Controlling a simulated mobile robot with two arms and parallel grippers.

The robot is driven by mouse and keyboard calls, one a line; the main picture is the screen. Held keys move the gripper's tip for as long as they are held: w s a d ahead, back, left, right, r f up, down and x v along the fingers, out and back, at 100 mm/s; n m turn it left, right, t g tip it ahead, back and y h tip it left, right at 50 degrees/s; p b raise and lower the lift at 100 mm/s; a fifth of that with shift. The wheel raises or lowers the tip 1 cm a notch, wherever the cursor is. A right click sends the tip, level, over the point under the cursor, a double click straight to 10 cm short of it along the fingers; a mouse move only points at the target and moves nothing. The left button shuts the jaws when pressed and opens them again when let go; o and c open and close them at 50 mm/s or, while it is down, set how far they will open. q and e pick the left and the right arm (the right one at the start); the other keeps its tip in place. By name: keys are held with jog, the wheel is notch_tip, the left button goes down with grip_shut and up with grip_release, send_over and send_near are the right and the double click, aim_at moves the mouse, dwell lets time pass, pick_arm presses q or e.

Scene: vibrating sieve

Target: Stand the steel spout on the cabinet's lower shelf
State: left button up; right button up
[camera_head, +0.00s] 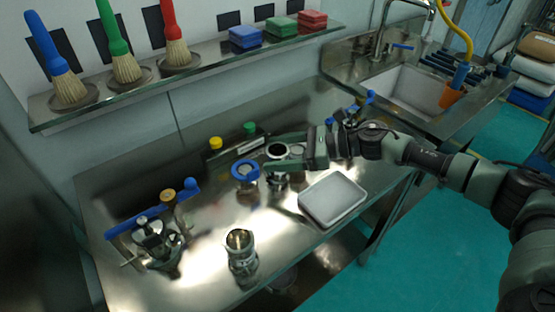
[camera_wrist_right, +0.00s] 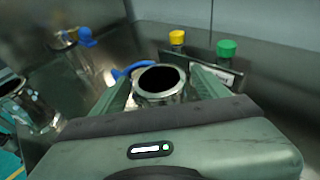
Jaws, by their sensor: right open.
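A steel spout (camera_head: 277,183), an upright, open-topped metal tube with a bright rim, stands on the steel worktop near its middle. My right gripper (camera_head: 270,152) is open, with one finger on each side of the spout near its rim. In the right wrist view the spout (camera_wrist_right: 161,84) shows between the two green fingers; whether they touch it I cannot tell. Its lower part is partly hidden by a finger and the gripper body. My left gripper is not in view. I cannot make out the cabinet's lower shelf.
A blue-ringed steel part (camera_head: 245,173) stands close left of the spout. Another steel cylinder (camera_head: 241,255) is at the front edge, and a white tray (camera_head: 333,198) lies to the right. Yellow- and green-capped bottles (camera_head: 250,129) stand behind. A clamp assembly (camera_head: 155,243) is at left.

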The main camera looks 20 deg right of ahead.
jog(key=shift+w+a+f, duration=0.1)
jog(key=shift+c, duration=0.3)
jog(key=c, duration=1.5)
grip_shut()
jog(key=shift+r, duration=0.2)
